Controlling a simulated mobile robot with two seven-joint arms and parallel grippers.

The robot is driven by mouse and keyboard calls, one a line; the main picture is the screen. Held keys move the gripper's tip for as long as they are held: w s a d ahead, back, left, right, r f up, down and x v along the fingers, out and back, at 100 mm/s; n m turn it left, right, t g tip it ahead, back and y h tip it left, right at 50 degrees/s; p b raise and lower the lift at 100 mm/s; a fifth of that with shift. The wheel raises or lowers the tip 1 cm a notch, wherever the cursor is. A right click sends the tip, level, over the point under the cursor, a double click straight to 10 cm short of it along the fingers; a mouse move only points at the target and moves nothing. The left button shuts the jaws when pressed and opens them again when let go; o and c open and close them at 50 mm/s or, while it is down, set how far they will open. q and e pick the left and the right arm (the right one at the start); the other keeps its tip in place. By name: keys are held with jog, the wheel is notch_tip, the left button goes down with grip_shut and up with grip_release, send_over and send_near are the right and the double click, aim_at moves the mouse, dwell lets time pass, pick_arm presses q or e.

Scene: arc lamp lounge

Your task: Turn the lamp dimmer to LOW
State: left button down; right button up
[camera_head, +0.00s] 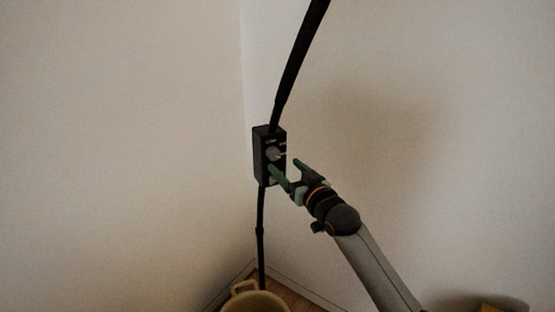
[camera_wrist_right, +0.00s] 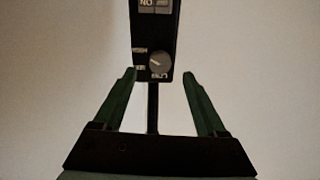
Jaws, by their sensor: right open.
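The lamp dimmer is a black box (camera_head: 262,160) on the lamp's dark pole (camera_head: 292,68), in the middle of the head view. Its round grey knob (camera_head: 273,153) faces my right arm. In the right wrist view the knob (camera_wrist_right: 159,64) sits at the lower end of the box, with small labels around it that are too blurred to read surely. My right gripper (camera_head: 285,167) is open and empty, close to the box. In the wrist view its green fingertips are spread either side of the box's lower end, below the knob. My left gripper is out of view.
A tan pot or basket with a handle (camera_head: 255,301) stands on the wooden floor below the pole. Pale walls meet in a corner behind the lamp. The space around the box is clear.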

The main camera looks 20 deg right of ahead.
aim_at(276, 157)
jog(key=shift+w+a, duration=0.2)
jog(key=shift+w, duration=0.65)
jog(key=shift+w+a, duration=0.15)
jog(key=shift+w, duration=0.75)
jog(key=shift+w+a, duration=0.2)
jog(key=shift+w, duration=0.65)
grip_shut()
